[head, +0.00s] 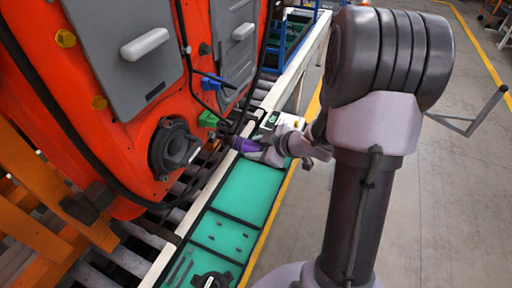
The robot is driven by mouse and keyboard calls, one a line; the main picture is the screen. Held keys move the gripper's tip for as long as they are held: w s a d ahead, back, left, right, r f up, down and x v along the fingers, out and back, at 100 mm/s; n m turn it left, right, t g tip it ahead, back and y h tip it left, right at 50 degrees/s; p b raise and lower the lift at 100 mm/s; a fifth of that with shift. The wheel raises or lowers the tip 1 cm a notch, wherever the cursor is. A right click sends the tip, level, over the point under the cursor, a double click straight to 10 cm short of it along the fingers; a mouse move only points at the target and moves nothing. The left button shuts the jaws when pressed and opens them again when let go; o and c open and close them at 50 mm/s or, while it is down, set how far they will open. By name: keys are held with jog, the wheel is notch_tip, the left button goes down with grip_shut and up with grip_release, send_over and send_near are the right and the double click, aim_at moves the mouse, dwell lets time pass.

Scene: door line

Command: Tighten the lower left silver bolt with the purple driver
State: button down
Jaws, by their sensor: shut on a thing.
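The purple driver (243,144) is held roughly level in my gripper (265,148), which is shut on it. The driver points left toward the orange-red door (140,200), and its dark tip end is close to the door's edge, just right of a black round speaker-like part (174,149). I cannot tell whether the tip touches anything. I cannot make out the lower left silver bolt; it is too small or hidden in this view.
A green connector (208,119) and a blue clip (211,82) sit on the door near the driver, with black cables around them. Below is a teal tray (245,187) with small dark parts on it. Open floor (440,200) lies to the right.

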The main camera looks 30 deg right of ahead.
jog(key=shift+w+a+r, duration=0.1)
jog(key=shift+w+a, duration=0.5)
jog(key=shift+w, duration=0.2)
dwell(1.9)
jog(key=shift+s+d+p, duration=0.65)
jog(key=shift+s+d, duration=0.45)
jog(key=shift+s, duration=0.3)
jog(key=shift+s+d+p, duration=0.65)
jog(key=shift+s+d, duration=0.4)
jog(key=shift+s, duration=0.3)
